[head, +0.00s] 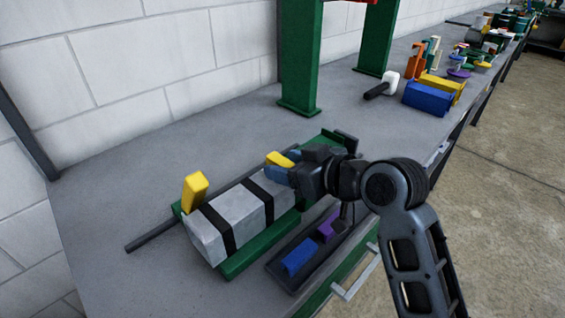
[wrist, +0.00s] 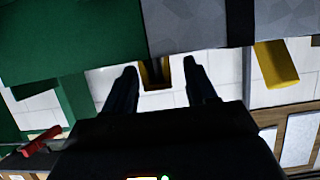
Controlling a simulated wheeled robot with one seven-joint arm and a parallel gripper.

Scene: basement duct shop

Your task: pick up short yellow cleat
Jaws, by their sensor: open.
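A grey block-like duct (head: 225,222) with two black straps lies on a green base (head: 240,262). One yellow cleat (head: 280,159) is at its far end, partly hidden by my gripper (head: 283,165). In the wrist view this cleat (wrist: 148,76) shows between the open fingers of my gripper (wrist: 160,70); I cannot tell whether they touch it. Another yellow cleat (head: 195,190) stands up at the duct's near left end. It also shows at the right of the wrist view (wrist: 275,65) and looks the longer one.
A dark tray (head: 282,276) with blue and purple pieces lies in front of the green base. A dark bar (head: 150,239) lies to the left. A green post (head: 300,60), a mallet (head: 385,84) and blue and yellow boxes (head: 428,98) stand farther back. The bench's left part is clear.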

